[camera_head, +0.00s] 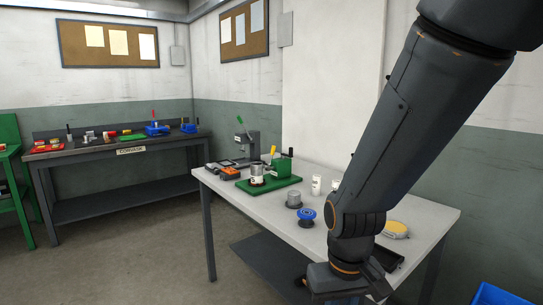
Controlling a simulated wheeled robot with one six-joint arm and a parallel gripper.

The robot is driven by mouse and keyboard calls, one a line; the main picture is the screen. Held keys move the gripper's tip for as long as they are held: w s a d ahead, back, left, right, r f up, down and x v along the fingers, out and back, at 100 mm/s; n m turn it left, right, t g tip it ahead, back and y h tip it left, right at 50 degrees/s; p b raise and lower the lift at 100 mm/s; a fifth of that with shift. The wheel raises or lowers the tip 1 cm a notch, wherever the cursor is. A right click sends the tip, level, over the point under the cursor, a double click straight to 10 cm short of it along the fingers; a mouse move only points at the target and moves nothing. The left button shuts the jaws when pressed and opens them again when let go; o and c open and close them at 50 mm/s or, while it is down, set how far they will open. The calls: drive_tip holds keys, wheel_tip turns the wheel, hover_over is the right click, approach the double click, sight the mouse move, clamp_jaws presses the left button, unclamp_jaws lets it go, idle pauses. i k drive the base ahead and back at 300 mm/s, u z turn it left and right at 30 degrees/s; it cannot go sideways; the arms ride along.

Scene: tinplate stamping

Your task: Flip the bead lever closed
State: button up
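A green bead machine (283,169) stands on a green base plate (252,187) on the grey table. A short yellow-tipped lever (273,150) rises beside it, and a pale can with a dark base (257,175) stands just left of it. A grey press (251,147) behind has a raised green-handled lever (240,121). I cannot tell for sure which is the bead lever. My arm comes down from the upper right, and its wrist is low in front of the table, well apart from both levers.
The table (222,184) also bears a blue spool (306,214), a grey cylinder (294,199), a white cup (316,184), and a yellow round piece (395,229). A second bench (115,155) with tools stands at the back left. A blue bin (497,296) is at the lower right. Floor on the left is clear.

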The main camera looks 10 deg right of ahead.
sight(273, 148)
drive_tip(key=u, duration=0.7)
drive_tip(key=i, duration=1.55)
drive_tip(key=z, duration=0.75)
